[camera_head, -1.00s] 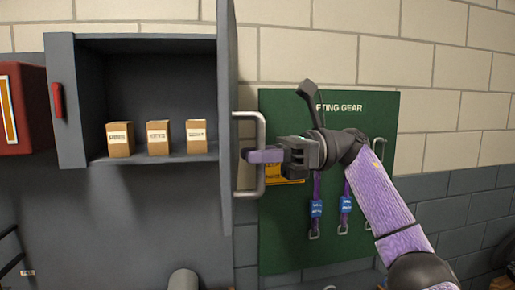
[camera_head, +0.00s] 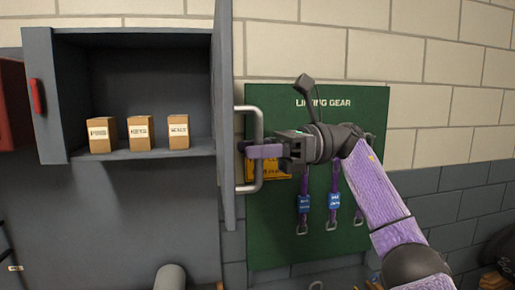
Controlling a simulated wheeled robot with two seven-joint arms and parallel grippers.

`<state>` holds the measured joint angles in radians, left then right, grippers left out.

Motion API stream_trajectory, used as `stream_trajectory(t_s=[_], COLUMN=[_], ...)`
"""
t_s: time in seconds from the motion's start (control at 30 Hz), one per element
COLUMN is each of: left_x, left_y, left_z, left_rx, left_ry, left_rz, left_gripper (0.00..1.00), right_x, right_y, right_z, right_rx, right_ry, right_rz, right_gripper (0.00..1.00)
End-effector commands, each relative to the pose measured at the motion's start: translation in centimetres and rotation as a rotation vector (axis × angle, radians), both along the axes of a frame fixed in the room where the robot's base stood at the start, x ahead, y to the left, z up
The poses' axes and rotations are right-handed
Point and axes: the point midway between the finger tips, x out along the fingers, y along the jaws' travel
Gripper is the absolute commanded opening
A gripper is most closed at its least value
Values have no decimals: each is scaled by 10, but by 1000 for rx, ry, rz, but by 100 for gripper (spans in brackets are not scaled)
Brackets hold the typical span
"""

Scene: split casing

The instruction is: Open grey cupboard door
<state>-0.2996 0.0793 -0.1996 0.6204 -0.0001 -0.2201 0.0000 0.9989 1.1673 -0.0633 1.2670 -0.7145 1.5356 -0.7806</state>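The grey cupboard (camera_head: 58,153) stands on the left with its compartment exposed. Its grey door (camera_head: 225,120) is swung out and seen nearly edge-on at the right side of the compartment. A pale metal bar handle (camera_head: 260,125) is on the door's right face. My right gripper (camera_head: 252,151) reaches in from the right, with its purple fingers at the handle. I cannot tell whether the fingers grip the bar or only overlap it. My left gripper is out of view.
Several cardboard boxes, including one at the left (camera_head: 102,135), stand on the cupboard shelf. A green lifting gear board (camera_head: 300,240) with hanging straps is on the block wall behind my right arm. A red box (camera_head: 14,105) is at the far left.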

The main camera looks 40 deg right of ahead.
Motion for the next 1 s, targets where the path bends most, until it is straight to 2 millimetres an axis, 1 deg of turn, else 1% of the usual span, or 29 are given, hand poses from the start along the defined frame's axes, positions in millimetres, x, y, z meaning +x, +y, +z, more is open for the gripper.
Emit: stream_trajectory(t_s=[0.23, 0.33, 0.37, 0.47, 0.57, 0.6, 0.7, 0.83, 1.0], left_x=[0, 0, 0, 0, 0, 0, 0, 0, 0], left_y=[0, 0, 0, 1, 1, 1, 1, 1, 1], left_z=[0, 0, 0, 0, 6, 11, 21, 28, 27], left_rx=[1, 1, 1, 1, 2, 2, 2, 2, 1], left_ry=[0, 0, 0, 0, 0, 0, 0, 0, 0], left_rz=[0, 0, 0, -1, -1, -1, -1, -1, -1], left_gripper=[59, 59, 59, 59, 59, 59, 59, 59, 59], right_x=[0, -2, -3, -11, -21, -25, -33, -38, -40], right_y=[0, -4, -7, -25, -48, -58, -76, -88, -91], right_z=[0, 0, 1, 1, 3, 5, 6, 3, 0], right_rx=[0, 1, 1, 4, 6, 5, 4, 2, 1], right_ry=[0, 0, -1, -2, -1, -1, -2, -1, 0], right_rz=[0, -1, -1, -4, -4, -4, -4, -2, 1], right_gripper=[53, 53, 53, 53, 53, 53, 53, 53, 53])
